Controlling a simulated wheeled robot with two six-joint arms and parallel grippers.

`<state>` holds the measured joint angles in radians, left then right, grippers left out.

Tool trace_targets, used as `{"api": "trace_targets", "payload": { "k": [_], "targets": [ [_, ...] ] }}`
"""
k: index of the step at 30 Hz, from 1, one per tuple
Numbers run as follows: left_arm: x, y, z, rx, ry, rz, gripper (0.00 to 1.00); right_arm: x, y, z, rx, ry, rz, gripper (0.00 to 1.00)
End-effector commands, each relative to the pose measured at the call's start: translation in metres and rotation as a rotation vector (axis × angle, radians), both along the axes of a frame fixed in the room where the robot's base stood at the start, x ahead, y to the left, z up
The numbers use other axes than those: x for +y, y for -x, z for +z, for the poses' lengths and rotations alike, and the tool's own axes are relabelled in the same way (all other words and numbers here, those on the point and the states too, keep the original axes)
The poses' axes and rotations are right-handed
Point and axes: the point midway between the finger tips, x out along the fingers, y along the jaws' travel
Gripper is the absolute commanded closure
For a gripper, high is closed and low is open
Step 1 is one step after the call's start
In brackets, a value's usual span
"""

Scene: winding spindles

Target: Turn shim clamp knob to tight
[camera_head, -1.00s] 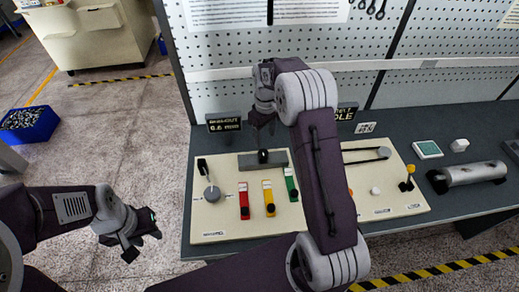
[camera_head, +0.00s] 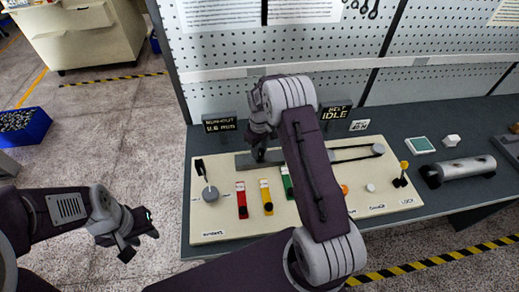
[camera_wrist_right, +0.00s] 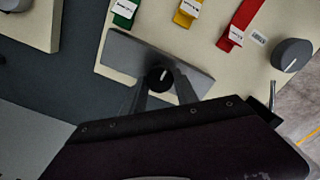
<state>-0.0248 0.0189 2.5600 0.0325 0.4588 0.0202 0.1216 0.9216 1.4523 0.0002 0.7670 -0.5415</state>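The black clamp knob (camera_wrist_right: 160,77) has a white pointer mark and sits on a grey bar-shaped block (camera_wrist_right: 118,48). The block also shows on the cream panel in the head view (camera_head: 243,161). My right gripper (camera_head: 259,151) is down at the block and hides the knob there. In the right wrist view its two fingers (camera_wrist_right: 164,84) stand on either side of the knob, close to it. Whether they touch it cannot be told. My left gripper (camera_head: 137,243) is open and empty, off the bench at the left.
Near the knob are a grey dial (camera_head: 211,194), a black-handled lever (camera_head: 200,167) and red (camera_head: 242,200), yellow (camera_head: 266,197) and green (camera_head: 287,184) switches. Two signs (camera_head: 219,122) stand behind the panel.

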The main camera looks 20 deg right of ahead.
Motion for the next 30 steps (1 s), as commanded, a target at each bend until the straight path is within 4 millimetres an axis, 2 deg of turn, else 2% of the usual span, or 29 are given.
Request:
{"api": "trace_targets", "payload": {
  "k": [11, 30],
  "targets": [
    [0.0, 0.0, 0.0001, 0.0, 0.0, 0.0, 0.64, -0.0004, 0.0004, 0.0001, 0.001, 0.0, -0.074, 1.0],
    [0.0, 0.0, 0.0003, 0.0, 0.0, 0.0, 0.64, -0.0007, 0.0004, 0.0004, 0.002, 0.001, -0.636, 1.0]
  ]
}}
